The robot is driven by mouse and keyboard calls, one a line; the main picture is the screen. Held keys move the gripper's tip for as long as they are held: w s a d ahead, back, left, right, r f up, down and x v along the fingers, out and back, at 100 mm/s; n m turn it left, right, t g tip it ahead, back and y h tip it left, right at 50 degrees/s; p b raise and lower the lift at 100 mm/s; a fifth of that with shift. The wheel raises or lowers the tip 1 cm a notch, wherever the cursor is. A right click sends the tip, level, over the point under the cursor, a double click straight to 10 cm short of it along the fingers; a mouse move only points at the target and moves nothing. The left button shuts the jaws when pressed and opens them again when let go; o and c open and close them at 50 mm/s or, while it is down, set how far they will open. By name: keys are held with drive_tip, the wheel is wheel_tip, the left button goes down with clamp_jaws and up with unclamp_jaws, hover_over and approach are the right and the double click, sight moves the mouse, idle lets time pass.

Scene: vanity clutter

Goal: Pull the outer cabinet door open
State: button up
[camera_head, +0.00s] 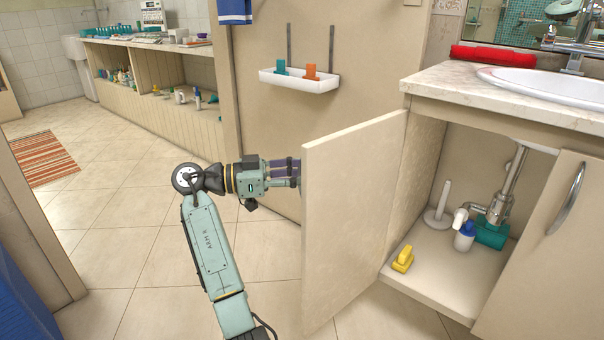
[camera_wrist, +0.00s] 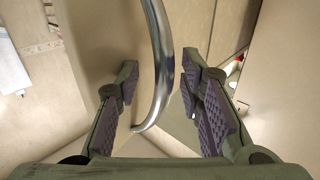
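The beige cabinet door (camera_head: 350,215) stands swung well out from the under-sink cabinet on its left side, and the inside is exposed. My gripper (camera_head: 290,172) reaches to the far, outer face of this door; its fingertips are hidden behind the door edge in the head view. In the wrist view, the curved metal handle (camera_wrist: 163,65) runs between the two fingers of my gripper (camera_wrist: 160,80). The fingers are spread, with visible gaps on both sides of the handle. The door face (camera_wrist: 105,35) lies behind the handle.
Inside the cabinet are a yellow object (camera_head: 403,259), a white-and-blue bottle (camera_head: 464,236), a white stand (camera_head: 438,210) and the drain pipe (camera_head: 505,195). A second door (camera_head: 545,255) with its own handle is at right. A wall shelf (camera_head: 300,82) hangs behind.

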drive_tip(key=shift+a, duration=0.15)
drive_tip(key=s+a, duration=0.2)
drive_tip(key=a, duration=0.9)
drive_tip(key=shift+s+a, duration=0.2)
drive_tip(key=shift+a, duration=0.05)
